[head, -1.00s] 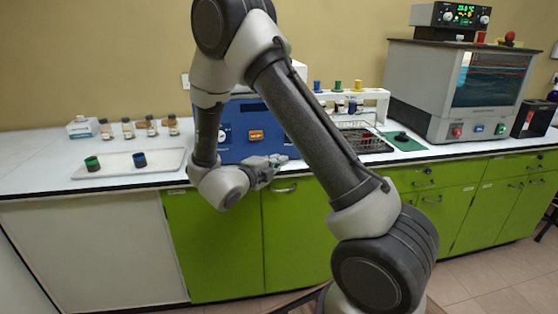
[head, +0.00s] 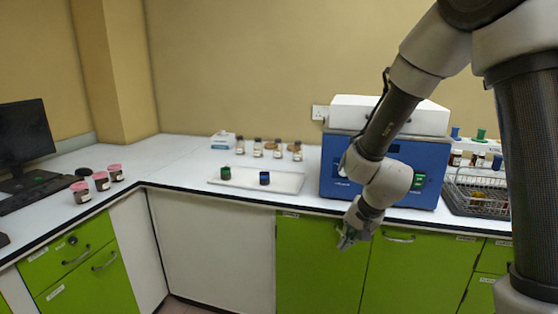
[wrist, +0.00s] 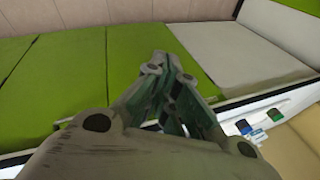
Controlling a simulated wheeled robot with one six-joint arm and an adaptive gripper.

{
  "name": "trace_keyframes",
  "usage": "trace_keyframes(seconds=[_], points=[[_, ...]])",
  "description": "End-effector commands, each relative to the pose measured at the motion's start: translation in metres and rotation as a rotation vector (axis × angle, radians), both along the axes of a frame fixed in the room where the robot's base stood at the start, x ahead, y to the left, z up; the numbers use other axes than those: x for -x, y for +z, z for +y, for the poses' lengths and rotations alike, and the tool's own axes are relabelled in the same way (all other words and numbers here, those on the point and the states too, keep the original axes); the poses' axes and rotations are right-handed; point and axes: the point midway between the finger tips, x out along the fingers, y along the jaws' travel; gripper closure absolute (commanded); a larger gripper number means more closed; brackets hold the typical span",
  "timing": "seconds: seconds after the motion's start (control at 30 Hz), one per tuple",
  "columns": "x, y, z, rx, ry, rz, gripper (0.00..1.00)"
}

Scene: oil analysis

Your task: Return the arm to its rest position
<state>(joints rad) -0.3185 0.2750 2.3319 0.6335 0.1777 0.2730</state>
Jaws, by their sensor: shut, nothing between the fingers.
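My arm hangs at the right of the head view, with my gripper (head: 346,238) pointing down in front of the green cabinet doors, near the counter's front edge. In the wrist view my gripper (wrist: 172,68) is shut and its fingertips meet with nothing between them. Green cabinet fronts and the floor show beyond the fingers there. My arm hides part of the blue instrument (head: 335,185) and the counter near it.
A white tray (head: 285,183) holds a green cap (head: 226,173) and a blue cap (head: 265,178). Several vials stand behind it. Pink-lidded jars (head: 101,181) and a monitor (head: 24,135) are at left. A wire basket (head: 475,195) is at right. Counter between jars and tray is clear.

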Motion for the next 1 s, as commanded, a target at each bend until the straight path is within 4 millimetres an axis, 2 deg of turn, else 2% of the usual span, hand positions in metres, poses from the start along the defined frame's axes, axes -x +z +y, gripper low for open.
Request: trace_keyframes(seconds=[0.03, 0.13, 0.2, 0.3, 0.43, 0.53, 0.7, 0.8, 1.0], points=[[0.024, 0.024, -0.008, 0.013, 0.128, 0.031, 1.00], [0.073, 0.062, -0.033, 0.066, 0.363, 0.097, 1.00], [0.105, 0.087, -0.057, 0.116, 0.485, 0.132, 1.00], [0.147, 0.120, -0.093, 0.194, 0.601, 0.162, 1.00], [0.189, 0.156, -0.136, 0.299, 0.639, 0.148, 1.00], [0.205, 0.179, -0.157, 0.360, 0.601, 0.072, 1.00], [0.218, 0.206, -0.170, 0.397, 0.523, -0.057, 1.00], [0.222, 0.214, -0.173, 0.407, 0.495, -0.094, 1.00], [0.223, 0.216, -0.175, 0.409, 0.487, -0.101, 1.00]])
